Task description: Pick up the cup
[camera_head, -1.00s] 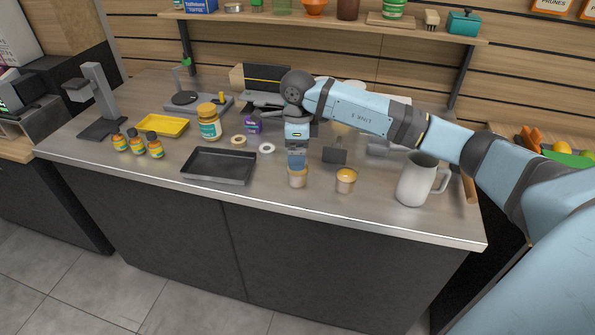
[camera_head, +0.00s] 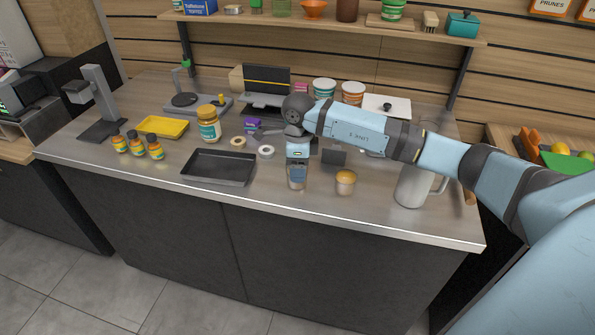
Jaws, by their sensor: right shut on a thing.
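A small pale cup (camera_head: 297,186) stands near the front edge of the grey counter (camera_head: 330,208). My right gripper (camera_head: 297,176) points down over it, shut on it, with its fingers hiding much of the cup. My left gripper is not in view.
An empty black tray (camera_head: 218,167) lies left of the gripper. Small orange bottles (camera_head: 137,143) stand at left. The front counter strip is mostly clear.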

